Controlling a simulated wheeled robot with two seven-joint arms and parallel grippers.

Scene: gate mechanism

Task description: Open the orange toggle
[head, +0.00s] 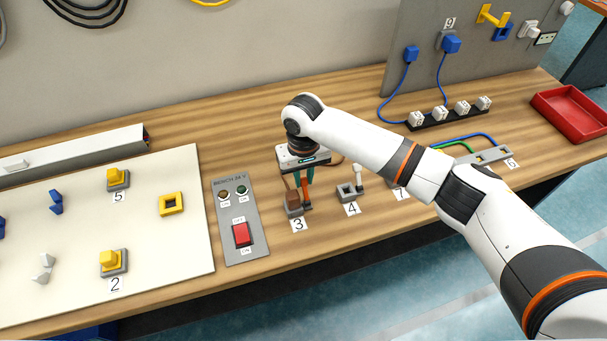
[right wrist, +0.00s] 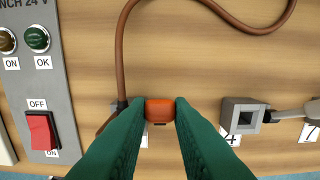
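The orange toggle (head: 305,190) stands upright at the station labelled 3 on the wooden bench, next to a brown block (head: 293,199). In the right wrist view the toggle's orange top (right wrist: 160,110) sits between my green fingertips. My right gripper (head: 304,182) points down over station 3. Its fingertips (right wrist: 160,104) touch both sides of the toggle with no clear gap, so it looks shut on it. The toggle's lower part is mostly hidden in the wrist view. My left gripper is not in view.
A grey panel with a red switch (head: 242,234) lies left of station 3. A grey socket (head: 348,193) labelled 4 is close on the right. A brown cable (right wrist: 122,50) curves behind the toggle. Further right are a power strip (head: 450,113) and a red tray (head: 575,112).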

